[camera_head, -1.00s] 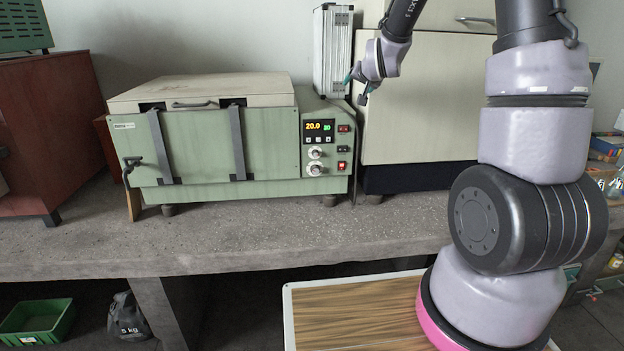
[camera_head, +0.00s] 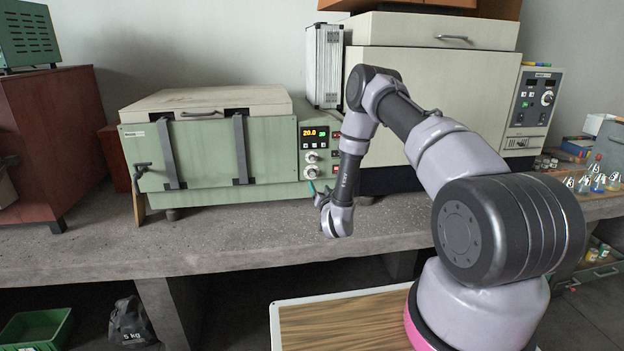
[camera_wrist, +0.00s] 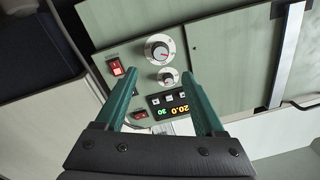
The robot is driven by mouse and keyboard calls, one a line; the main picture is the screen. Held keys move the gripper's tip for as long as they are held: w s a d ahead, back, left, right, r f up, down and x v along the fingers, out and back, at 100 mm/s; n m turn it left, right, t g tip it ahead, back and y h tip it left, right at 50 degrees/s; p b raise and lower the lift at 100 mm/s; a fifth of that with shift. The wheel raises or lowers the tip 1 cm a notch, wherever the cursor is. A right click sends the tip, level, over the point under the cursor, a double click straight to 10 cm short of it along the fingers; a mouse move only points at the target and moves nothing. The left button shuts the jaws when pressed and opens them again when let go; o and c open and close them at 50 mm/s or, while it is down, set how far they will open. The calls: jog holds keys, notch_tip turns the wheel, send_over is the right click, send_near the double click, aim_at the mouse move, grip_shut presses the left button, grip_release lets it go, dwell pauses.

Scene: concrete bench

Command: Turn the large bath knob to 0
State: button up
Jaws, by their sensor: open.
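The green bath (camera_head: 215,155) stands on the concrete bench, with its control panel at its right end. In the wrist view the panel appears turned over. The large knob (camera_wrist: 158,48) is a pale dial with a marked scale, and a smaller knob (camera_wrist: 167,76) sits beside it, nearer the display. The large knob also shows in the head view (camera_head: 311,172), low on the panel. My gripper (camera_wrist: 155,75) is open and empty, its two green fingers pointing at the panel. The small knob lies between the fingertips in that view; the large knob is just beyond them. No contact shows.
The lit display (camera_wrist: 167,111) reads 20.0 and 20 or 30. A red rocker switch (camera_wrist: 116,67) sits beside the large knob. A silver case (camera_head: 324,66) and a large cream cabinet (camera_head: 430,90) stand close by. The bench front is clear.

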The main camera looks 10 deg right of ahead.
aim_at(313, 174)
jog(key=w, duration=1)
jog(key=shift+w+a, duration=0.25)
jog(key=shift+w, duration=0.05)
grip_shut()
